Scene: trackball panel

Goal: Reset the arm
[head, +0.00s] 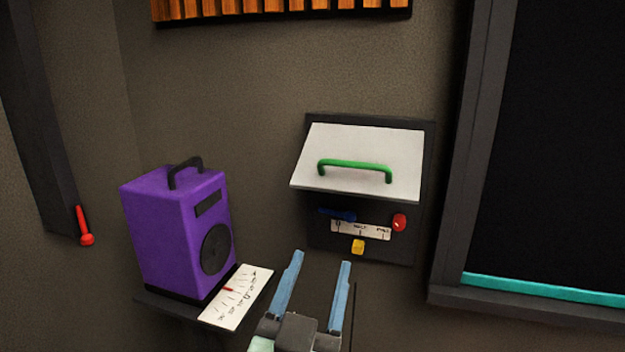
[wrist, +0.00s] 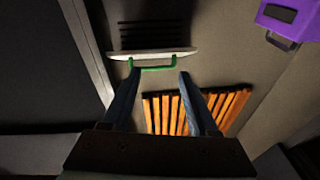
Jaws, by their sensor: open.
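My gripper (head: 317,268) is open and empty, its two blue fingers apart. In the head view it stands below and in front of the wall panel (head: 429,151). The panel has a white flap (head: 350,145) with a green handle (head: 355,166), tilted outward at its lower edge. Below the flap are a blue lever (head: 338,215), a red knob (head: 399,223), a yellow button (head: 358,247) and a white scale strip. In the wrist view my gripper (wrist: 158,80) shows with the green handle (wrist: 155,68) and flap edge beyond the fingertips. I cannot tell whether it touches anything.
A purple speaker-like box (head: 165,235) stands on a small shelf at left, beside a white dial card (head: 237,297). A red lever (head: 84,226) is at far left. Orange slats (head: 285,6) are above. A dark framed window (head: 555,150) is at right.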

